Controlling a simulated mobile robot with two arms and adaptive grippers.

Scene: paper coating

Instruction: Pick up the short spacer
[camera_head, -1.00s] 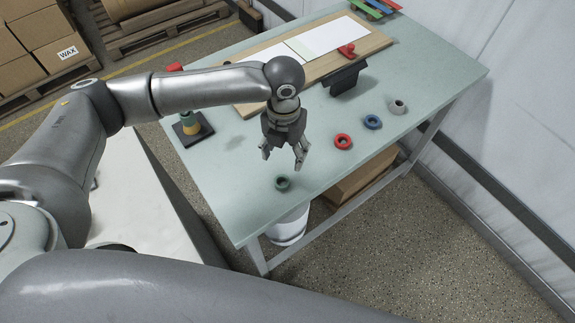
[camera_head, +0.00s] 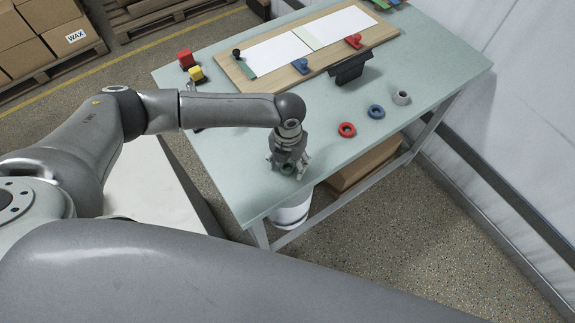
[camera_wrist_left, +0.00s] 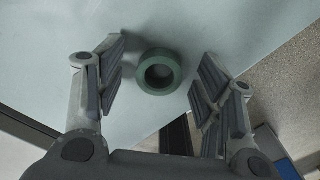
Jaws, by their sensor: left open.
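A green ring-shaped spacer (camera_wrist_left: 158,91) lies flat on the pale green table (camera_head: 225,185), near its front edge. My left gripper (camera_head: 288,173) is directly above it, pointing down, with fingers open. In the left wrist view the ring sits between the two spread fingers, apart from both. In the head view the fingers largely hide the ring. My right gripper is not in view.
A red ring (camera_head: 347,129), a blue ring (camera_head: 376,111) and a grey ring (camera_head: 401,97) lie to the right. A dark block (camera_head: 350,70) stands behind them, by a wooden board (camera_head: 300,72) with white sheets.

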